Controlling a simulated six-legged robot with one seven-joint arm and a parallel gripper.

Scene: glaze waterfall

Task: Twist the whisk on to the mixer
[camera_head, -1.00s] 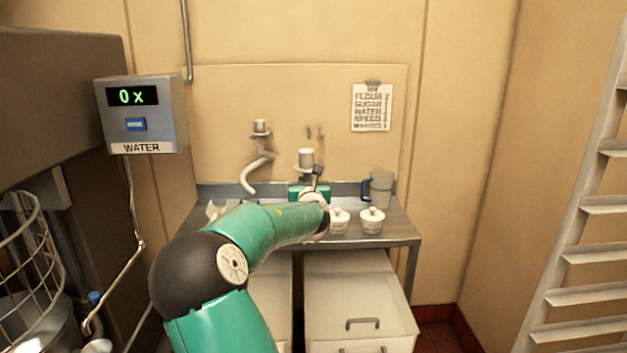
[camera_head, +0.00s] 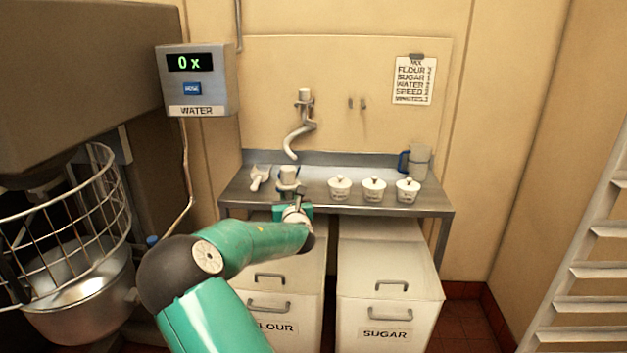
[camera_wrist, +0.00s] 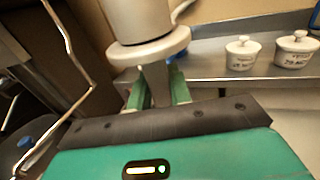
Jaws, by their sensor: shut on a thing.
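My gripper (camera_head: 293,203) is shut on a grey tool with a round hub and flange (camera_head: 288,176). I take it to be the whisk, but no whisk wires show clearly. The wrist view shows its hub and flange (camera_wrist: 150,48) upright above my jaws, with a narrow stem between them. It is held in front of the steel table, away from the mixer. The mixer (camera_head: 75,65) is the large dark body at the left, with a wire guard (camera_head: 95,157) and a steel bowl (camera_head: 85,300) below. Its attachment point is hidden.
The steel table (camera_head: 425,200) carries a scoop (camera_head: 259,178), white lidded pots (camera_head: 374,189) and a jug (camera_head: 417,162). Flour and sugar bins (camera_head: 388,275) stand below. A rack (camera_head: 575,240) is at the right.

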